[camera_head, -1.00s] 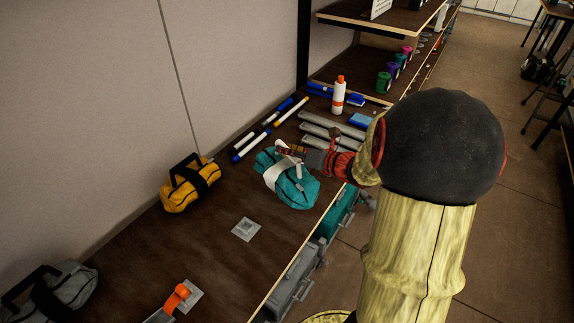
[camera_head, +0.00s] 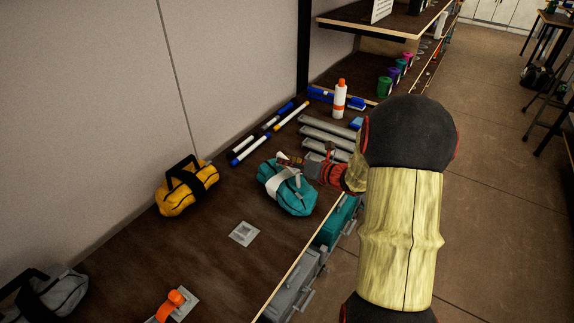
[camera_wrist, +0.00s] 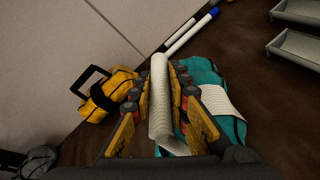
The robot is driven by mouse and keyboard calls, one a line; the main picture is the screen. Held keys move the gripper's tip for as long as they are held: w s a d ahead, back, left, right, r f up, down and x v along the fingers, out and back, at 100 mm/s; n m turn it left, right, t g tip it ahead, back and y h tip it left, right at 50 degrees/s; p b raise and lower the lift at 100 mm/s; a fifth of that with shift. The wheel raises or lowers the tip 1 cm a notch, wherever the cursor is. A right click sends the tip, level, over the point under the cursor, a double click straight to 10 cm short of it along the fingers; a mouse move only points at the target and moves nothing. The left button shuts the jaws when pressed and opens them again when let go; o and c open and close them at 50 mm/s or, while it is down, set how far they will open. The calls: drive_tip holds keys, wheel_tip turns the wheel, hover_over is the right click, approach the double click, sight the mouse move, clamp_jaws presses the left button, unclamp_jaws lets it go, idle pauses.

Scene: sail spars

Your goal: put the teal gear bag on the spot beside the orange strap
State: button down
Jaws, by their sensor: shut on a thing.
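The teal gear bag (camera_head: 296,197) with a white band and handle is on the dark bench top near its front edge. My gripper (camera_head: 288,161) is at the top of the bag. In the wrist view my gripper (camera_wrist: 163,92) is shut on the bag's white handle, with the teal body (camera_wrist: 205,72) below and to the right. I cannot tell whether the bag touches the bench. The orange strap (camera_head: 171,304) stands on a grey plate at the bottom of the head view. A bare grey square plate (camera_head: 244,233) lies between the strap and the teal bag.
A yellow bag (camera_head: 187,187) sits by the wall, and a grey bag (camera_head: 48,294) is at the lower left. The bench around the square plate is clear.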

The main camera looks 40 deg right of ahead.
drive_tip(key=shift+r, duration=0.1)
drive_tip(key=c, duration=1.7)
unclamp_jaws()
